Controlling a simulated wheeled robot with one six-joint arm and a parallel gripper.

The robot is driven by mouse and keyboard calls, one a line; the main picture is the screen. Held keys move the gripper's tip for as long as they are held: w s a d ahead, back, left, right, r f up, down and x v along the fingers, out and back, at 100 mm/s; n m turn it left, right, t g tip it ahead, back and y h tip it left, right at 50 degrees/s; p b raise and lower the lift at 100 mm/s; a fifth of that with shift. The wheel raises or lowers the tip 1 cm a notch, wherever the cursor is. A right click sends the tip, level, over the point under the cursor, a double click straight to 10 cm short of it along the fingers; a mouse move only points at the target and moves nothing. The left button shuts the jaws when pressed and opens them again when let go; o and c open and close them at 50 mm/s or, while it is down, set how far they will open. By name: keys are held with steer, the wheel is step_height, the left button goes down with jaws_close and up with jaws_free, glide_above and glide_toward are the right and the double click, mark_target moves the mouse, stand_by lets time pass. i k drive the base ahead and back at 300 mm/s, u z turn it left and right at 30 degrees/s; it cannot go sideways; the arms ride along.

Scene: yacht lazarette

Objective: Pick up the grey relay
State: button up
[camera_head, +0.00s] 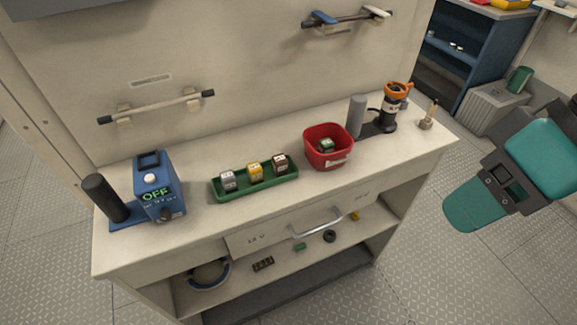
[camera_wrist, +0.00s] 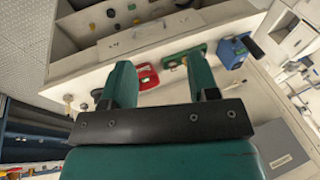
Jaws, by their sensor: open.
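The grey relay (camera_head: 228,180) stands at the left end of a green tray (camera_head: 234,191) on the white counter. A yellow relay (camera_head: 255,171) and a brown relay (camera_head: 281,163) stand to its right in the same tray. My gripper (camera_wrist: 160,70) is open in the wrist view, with nothing between its two teal fingers. The green tray (camera_wrist: 183,53) shows beyond the fingers there, partly hidden; I cannot make out the grey relay in that view. In the head view my teal arm is at the far right, well apart from the tray.
A red bin (camera_head: 316,154) with a green item inside stands right of the tray. A blue device (camera_head: 157,191) reading OFF stands left of it. An orange-topped device (camera_head: 391,112) is at the back right. Rails (camera_head: 158,107) stick out of the wall behind.

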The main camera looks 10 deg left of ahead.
mark_target(228, 179)
steer(key=u, duration=2.1)
steer(key=i, duration=0.1)
steer(key=z, duration=0.45)
